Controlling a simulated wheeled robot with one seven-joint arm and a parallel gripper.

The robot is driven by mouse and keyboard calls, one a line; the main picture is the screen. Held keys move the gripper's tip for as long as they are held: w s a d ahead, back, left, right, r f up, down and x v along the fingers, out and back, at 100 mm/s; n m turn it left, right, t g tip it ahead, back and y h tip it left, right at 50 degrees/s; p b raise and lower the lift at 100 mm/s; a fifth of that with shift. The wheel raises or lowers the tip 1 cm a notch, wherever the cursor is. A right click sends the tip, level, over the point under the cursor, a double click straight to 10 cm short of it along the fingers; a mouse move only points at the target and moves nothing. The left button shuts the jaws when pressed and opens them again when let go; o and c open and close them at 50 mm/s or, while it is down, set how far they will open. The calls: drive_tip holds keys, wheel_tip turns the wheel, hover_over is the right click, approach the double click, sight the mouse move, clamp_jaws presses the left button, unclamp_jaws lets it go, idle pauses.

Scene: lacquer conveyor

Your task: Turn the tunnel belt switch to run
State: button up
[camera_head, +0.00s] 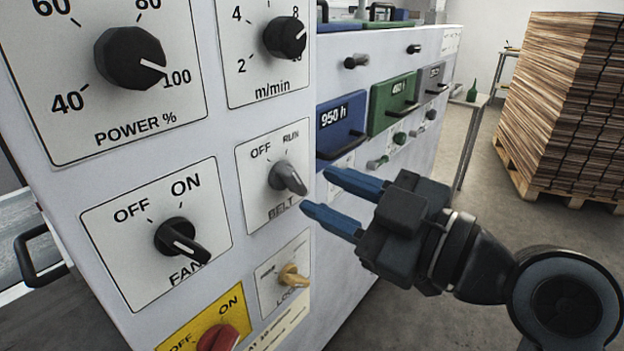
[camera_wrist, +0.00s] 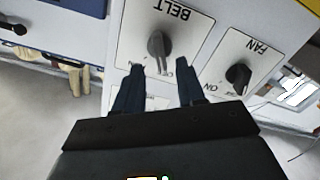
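The belt switch (camera_head: 287,178) is a grey rotary knob on a white plate marked OFF, RUN and BELT. Its grip bar slants from upper left to lower right, roughly in line with the OFF mark. It also shows in the wrist view (camera_wrist: 159,45), where the plate appears upside down. My gripper (camera_head: 316,190) is open and empty, with its two blue fingers pointing at the knob from the right. In the wrist view the fingertips (camera_wrist: 160,66) lie either side of the knob's lower end. Whether they touch it I cannot tell.
The black fan knob (camera_head: 182,240) is left of the belt switch, and a yellow lock knob (camera_head: 293,275) and red knob (camera_head: 217,338) are below. Power (camera_head: 130,58) and speed (camera_head: 285,37) dials sit above. A blue drawer (camera_head: 341,128) is to the right. A wood stack (camera_head: 565,100) stands behind.

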sight(299, 182)
drive_tip(key=shift+p+x, duration=0.3)
drive_tip(key=shift+x, duration=1.65)
drive_tip(key=shift+c, duration=0.3)
clamp_jaws()
